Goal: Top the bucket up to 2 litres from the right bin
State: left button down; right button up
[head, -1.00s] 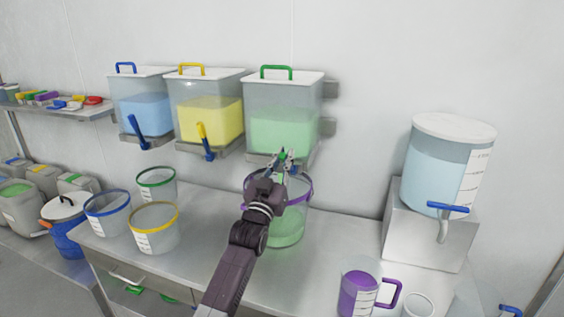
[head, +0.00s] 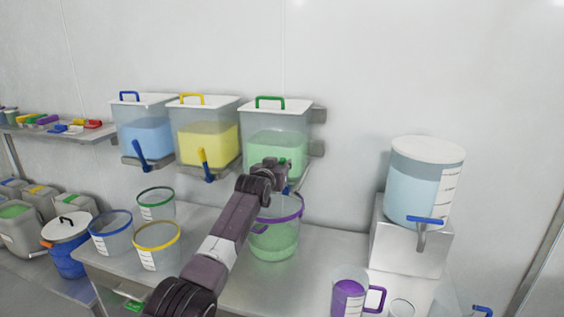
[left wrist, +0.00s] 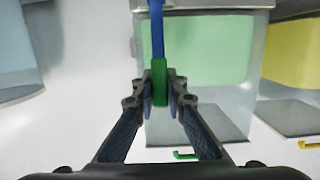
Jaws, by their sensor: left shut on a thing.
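The rightmost wall bin (head: 262,119) holds green contents and has a white lid with a green handle. My left gripper (left wrist: 160,88) is in front of this bin, shut on the green grip (left wrist: 159,70) of its blue valve lever (left wrist: 157,25). In the head view my left gripper (head: 277,174) and arm hide most of the lever and the outlet. The bucket (head: 290,222) is clear with a purple rim and stands upright on the bench below that bin. Green contents fill its lower part; its scale cannot be read. My right gripper is not in view.
Bins of blue (head: 145,138) and yellow (head: 208,144) contents hang to the left. Empty buckets with blue, yellow (head: 157,238) and green rims stand on the bench at left. A water tank (head: 411,180) on a steel stand and a purple jug (head: 347,300) are at right.

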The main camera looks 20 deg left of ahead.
pick_arm(q)
jog(key=shift+w+r+g, duration=0.15)
jog(key=shift+w+g, duration=0.15)
jog(key=c, duration=2.3)
grip_release()
jog(key=shift+c, duration=0.2)
jog(key=o, duration=0.4)
jog(key=shift+w, duration=0.15)
jog(key=v, duration=1.2)
